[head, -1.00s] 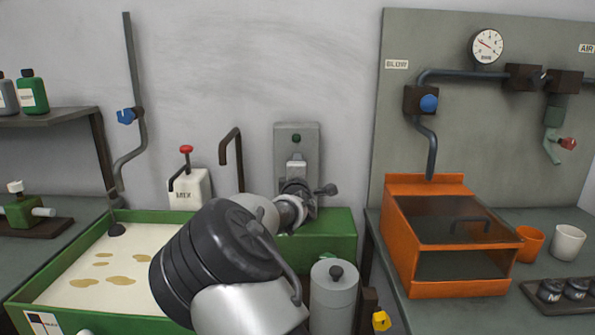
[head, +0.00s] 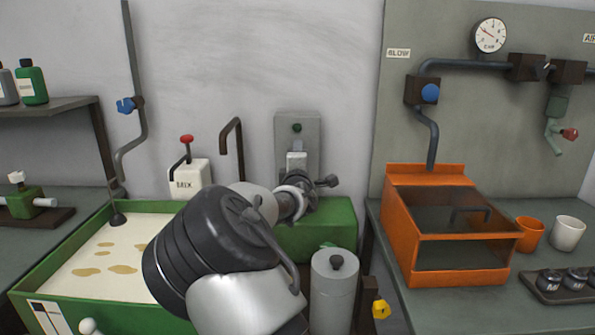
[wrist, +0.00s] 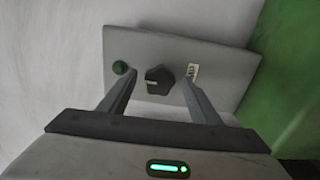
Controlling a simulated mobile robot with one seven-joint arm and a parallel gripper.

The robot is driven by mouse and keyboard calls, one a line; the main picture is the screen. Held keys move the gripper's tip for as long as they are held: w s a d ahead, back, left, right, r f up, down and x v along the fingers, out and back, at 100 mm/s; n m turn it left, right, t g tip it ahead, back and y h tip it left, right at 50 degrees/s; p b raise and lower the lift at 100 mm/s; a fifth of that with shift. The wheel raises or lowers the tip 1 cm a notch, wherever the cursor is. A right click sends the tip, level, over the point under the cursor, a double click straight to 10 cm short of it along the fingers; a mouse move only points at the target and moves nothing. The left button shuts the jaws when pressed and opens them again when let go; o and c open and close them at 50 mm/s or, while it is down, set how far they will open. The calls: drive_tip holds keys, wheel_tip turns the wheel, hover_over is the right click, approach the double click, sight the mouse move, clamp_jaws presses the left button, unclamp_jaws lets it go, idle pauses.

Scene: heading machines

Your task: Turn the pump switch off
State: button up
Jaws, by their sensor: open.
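The pump switch is a dark pentagonal knob (wrist: 158,80) with a pale mark, on a grey panel. I cannot tell how deep the fingertips reach.
A grey cylinder (head: 333,290) stands below my gripper. An orange box (head: 400,230) is on the right bench.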

drive_tip(key=s+p, duration=0.2)
drive_tip(key=s, duration=1.4)
drive_tip(key=shift+s, duration=0.25)
